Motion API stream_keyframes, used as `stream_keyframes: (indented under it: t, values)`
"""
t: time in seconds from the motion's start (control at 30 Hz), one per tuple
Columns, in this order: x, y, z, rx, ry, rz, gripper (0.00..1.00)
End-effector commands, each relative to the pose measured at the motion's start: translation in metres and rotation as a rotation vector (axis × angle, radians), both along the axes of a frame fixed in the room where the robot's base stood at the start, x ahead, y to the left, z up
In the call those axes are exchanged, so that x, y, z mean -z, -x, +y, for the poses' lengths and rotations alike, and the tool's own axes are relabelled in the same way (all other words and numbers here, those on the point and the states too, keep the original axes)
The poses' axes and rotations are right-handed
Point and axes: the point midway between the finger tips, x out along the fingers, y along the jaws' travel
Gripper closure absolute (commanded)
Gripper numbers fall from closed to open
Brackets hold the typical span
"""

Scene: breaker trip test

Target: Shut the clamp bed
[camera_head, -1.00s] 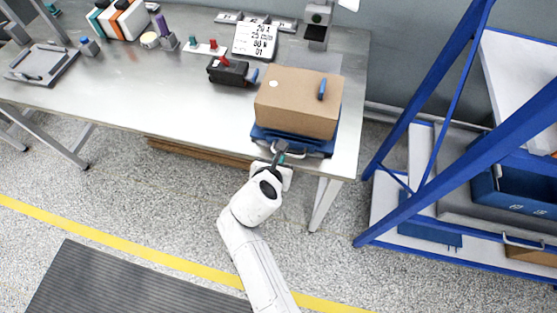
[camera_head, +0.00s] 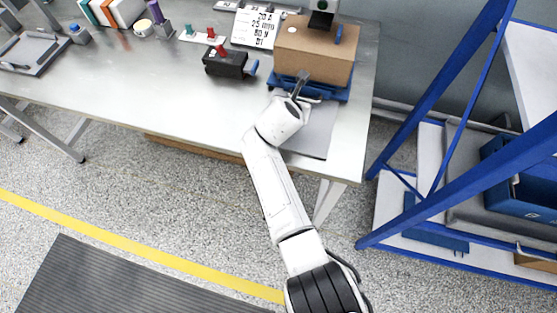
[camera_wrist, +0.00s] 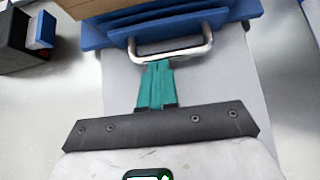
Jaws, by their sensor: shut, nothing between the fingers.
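The clamp bed is a blue sled (camera_head: 335,93) with a pale metal handle on its front. It sits at the right end of the bench, at the far part of a grey base plate (camera_head: 315,130). It carries a brown box (camera_head: 312,50) with a blue lever (camera_head: 339,34). The handle shows clearly in the wrist view (camera_wrist: 172,54). My gripper (camera_head: 301,76) is shut, its teal fingers (camera_wrist: 157,66) together at the handle's bar. They appear to touch it but do not grip it. The fingertips are partly hidden at the bar.
A dark upright device (camera_head: 321,18) stands at the box's far side. A black block with a red knob and blue end (camera_head: 226,62) is to the left, beside a display panel (camera_head: 256,26). A blue-framed rack (camera_head: 450,140) stands right of the bench. The front bench top is clear.

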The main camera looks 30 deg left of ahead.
Motion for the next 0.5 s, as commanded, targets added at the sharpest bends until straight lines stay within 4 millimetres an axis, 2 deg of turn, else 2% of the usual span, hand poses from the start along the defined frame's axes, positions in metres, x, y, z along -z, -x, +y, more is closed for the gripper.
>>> stream_keyframes:
  t: [0.03,0.2,0.5]
  values:
    - [0.007,-0.009,0.002,0.002,0.001,0.000,1.00]
    - [0.006,-0.031,0.007,0.001,0.002,0.001,1.00]
    - [0.003,-0.047,0.011,0.000,0.002,0.004,1.00]
